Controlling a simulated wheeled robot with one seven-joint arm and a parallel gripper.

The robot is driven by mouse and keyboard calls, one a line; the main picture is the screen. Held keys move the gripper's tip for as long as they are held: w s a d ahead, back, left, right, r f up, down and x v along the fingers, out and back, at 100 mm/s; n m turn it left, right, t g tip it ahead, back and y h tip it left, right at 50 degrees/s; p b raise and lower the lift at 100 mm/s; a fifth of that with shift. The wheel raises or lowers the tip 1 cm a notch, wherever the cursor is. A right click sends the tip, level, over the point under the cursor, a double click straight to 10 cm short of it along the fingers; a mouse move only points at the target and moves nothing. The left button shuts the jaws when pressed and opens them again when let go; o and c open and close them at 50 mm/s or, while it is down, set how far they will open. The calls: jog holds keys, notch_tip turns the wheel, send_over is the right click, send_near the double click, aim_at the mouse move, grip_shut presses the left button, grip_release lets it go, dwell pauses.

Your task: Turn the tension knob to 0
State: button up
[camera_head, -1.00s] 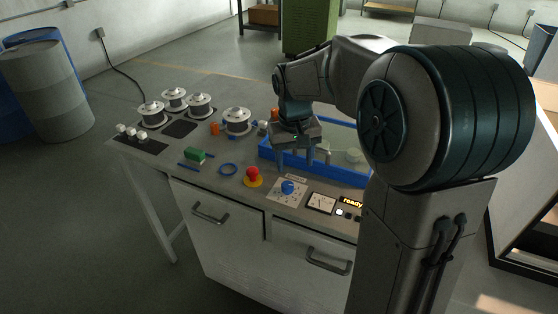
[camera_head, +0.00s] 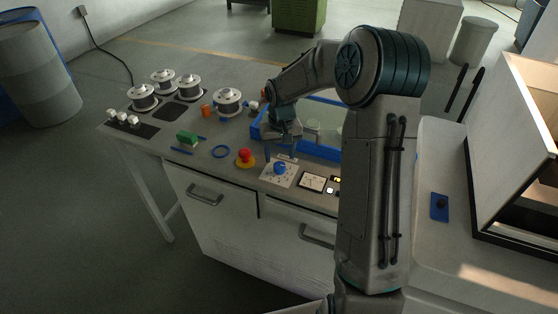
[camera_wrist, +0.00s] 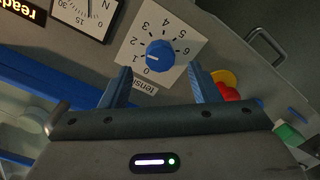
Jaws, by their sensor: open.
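The tension knob is a blue round knob (camera_wrist: 160,56) on a white dial plate (camera_wrist: 176,78) numbered from about 0 to 6, with a "tension" label beside it. Its white mark points left in the wrist view, near the 1; the exact reading is hard to tell. In the head view the knob (camera_head: 280,168) stands on the console's front part. My gripper (camera_wrist: 160,78) is open and empty, its two blue fingers apart on either side of the knob's line. In the head view my gripper (camera_head: 282,149) is just behind and above the knob; contact is not visible.
A red mushroom button (camera_head: 244,155) on a yellow base stands left of the dial. A gauge (camera_head: 313,181) and a lit display are right of it. A blue-rimmed tank (camera_head: 325,151) lies behind. Several spools, a green block (camera_head: 187,138) and a blue ring (camera_head: 221,152) are farther left.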

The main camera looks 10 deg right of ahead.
aim_at(279, 165)
jog(key=shift+f, duration=2.15)
jog(key=c, duration=1)
jog(key=shift+a, duration=0.1)
